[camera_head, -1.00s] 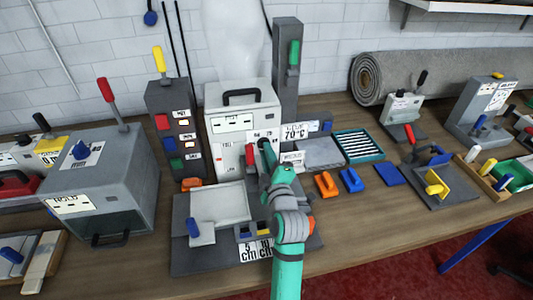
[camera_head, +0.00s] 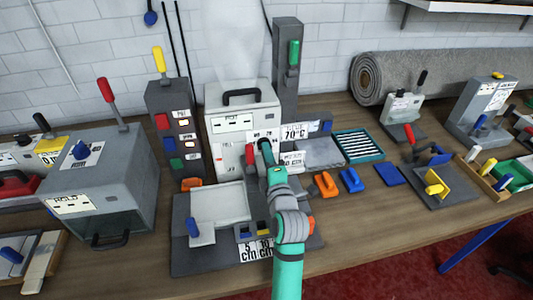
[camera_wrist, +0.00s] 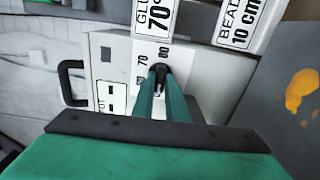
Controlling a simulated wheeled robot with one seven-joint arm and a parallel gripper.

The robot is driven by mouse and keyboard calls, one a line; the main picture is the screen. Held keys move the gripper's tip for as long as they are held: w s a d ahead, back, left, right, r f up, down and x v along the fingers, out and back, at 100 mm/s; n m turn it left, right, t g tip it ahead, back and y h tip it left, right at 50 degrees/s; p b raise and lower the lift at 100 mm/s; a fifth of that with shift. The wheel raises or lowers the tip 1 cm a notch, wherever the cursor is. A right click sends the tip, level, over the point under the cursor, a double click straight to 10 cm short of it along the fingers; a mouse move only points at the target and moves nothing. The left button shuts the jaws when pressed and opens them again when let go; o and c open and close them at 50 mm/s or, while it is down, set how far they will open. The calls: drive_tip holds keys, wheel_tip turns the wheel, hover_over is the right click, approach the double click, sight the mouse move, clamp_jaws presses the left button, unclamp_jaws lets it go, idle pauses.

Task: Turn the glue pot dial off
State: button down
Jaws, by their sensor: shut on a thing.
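The glue pot (camera_head: 225,97) is a pale grey box with a black carrying handle and white labels, standing at the back of the bench. In the wrist view its front panel (camera_wrist: 190,65) shows a white scale with numbers such as 70 and 80. My gripper (camera_head: 266,145) is at the pot's front, low and right of centre. In the wrist view my gripper (camera_wrist: 160,75) is shut on the small dark dial (camera_wrist: 160,67) by the scale. The fingers hide most of the dial, so I cannot tell its exact setting.
A red lever (camera_head: 250,154) stands close left of my gripper. A tall grey post (camera_head: 286,80) with a green handle rises behind the pot. A grey tray (camera_head: 219,204) and blue and orange pieces lie in front. Pale steam (camera_head: 233,45) rises above the pot.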

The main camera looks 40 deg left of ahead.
drive_tip(key=c, duration=1.8)
unclamp_jaws()
drive_tip(key=shift+o, duration=0.2)
drive_tip(key=v, duration=1)
drive_tip(key=shift+s+d, duration=0.25)
drive_tip(key=shift+d, duration=0.05)
